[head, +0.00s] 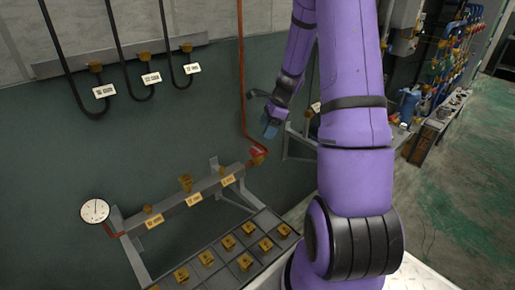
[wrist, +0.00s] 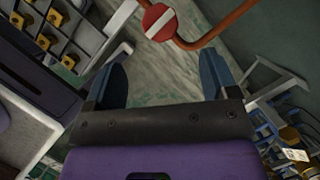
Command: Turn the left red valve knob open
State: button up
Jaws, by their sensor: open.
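A red round valve knob (wrist: 160,22) with a white bar across it shows at the top of the wrist view. In the head view the red knob (head: 258,150) is at the right end of the grey rail, at the foot of a red pipe. My gripper (wrist: 163,78) is open, with nothing between its blue fingers. The knob appears beyond the fingertips, apart from them. In the head view my gripper (head: 270,128) is just above and right of the knob, partly seen. I see only one red knob clearly, and cannot tell whether another is hidden.
A grey rail (head: 170,213) carries several brass fittings with labels; a round gauge (head: 95,211) is at its left end. Below is a tray (head: 256,216) of brass parts. Black hoses (head: 124,62) hang on the wall. A red pipe (wrist: 226,24) runs beside the knob.

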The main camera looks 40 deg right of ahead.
aim_at(257, 149)
jog(key=x, duration=0.9)
jog(key=shift+f, duration=0.25)
jog(key=shift+c, duration=0.5)
jog(key=c, duration=0.8)
jog(key=shift+c, duration=0.2)
